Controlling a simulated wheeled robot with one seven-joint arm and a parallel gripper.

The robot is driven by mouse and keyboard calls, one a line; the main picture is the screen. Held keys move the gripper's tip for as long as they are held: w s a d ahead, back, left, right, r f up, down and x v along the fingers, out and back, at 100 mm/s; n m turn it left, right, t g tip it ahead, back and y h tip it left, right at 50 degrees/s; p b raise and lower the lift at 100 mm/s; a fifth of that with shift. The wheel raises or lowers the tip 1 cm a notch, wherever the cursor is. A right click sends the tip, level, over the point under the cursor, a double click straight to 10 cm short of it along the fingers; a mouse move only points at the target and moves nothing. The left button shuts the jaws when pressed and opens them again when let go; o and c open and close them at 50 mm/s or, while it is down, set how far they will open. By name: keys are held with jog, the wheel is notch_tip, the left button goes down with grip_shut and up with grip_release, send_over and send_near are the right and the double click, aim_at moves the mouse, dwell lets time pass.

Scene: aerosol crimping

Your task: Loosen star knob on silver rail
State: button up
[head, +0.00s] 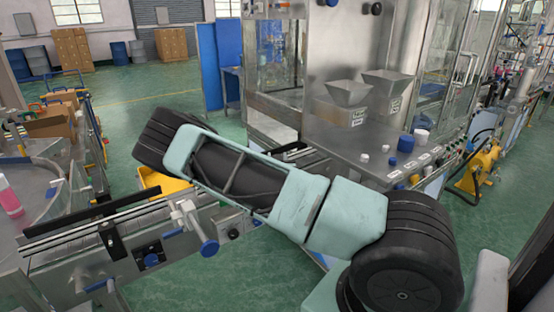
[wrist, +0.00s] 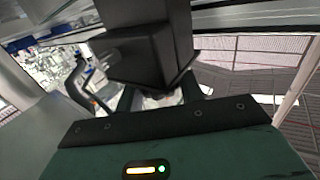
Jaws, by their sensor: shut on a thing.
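The silver rail (head: 134,212) runs along the conveyor at the left of the head view, with brackets and posts on it. A metal band (wrist: 250,18) crosses the top of the wrist view; I cannot tell if it is the same rail. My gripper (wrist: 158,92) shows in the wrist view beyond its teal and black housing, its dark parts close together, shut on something. The star knob is not clearly visible; the gripper's dark parts hide the held thing. In the head view my arm hides the gripper.
A round blue knob (head: 209,247) sticks out in front of the conveyor. A yellow bin (head: 160,184) lies behind the rail. A steel machine with two hoppers (head: 345,92) stands right of centre. Green floor is open behind.

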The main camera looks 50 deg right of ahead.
jog(key=o, duration=1)
jog(key=shift+a, duration=0.1)
jog(key=shift+s+a, duration=0.25)
jog(key=shift+s, duration=0.05)
jog(key=v, duration=1.6)
jog(key=shift+s+a, duration=0.15)
jog(key=shift+a, duration=0.05)
